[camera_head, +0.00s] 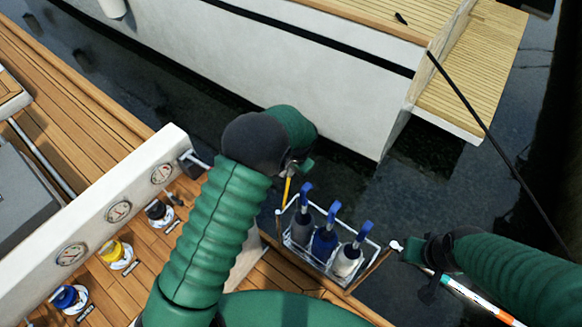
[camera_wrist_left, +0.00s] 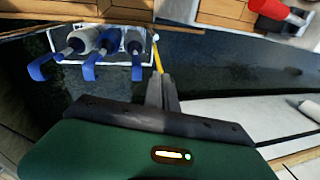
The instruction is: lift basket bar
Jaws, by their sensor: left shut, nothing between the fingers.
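A white wire basket (camera_head: 297,252) hangs beside the deck edge over the water. My left gripper (camera_head: 290,170) is by the bar's upper end. In the left wrist view its fingers (camera_wrist_left: 162,88) are together and hold nothing; whether they touch the bar is unclear. My right gripper (camera_head: 425,262) is right of the basket, its fingers partly hidden.
A white boat hull (camera_head: 300,70) with a wooden platform (camera_head: 470,70) lies beyond the water. A gauge panel (camera_head: 115,210) and several small labelled fittings line the wooden deck at left. A striped pole (camera_head: 475,298) runs under my right arm. A dark line crosses at right.

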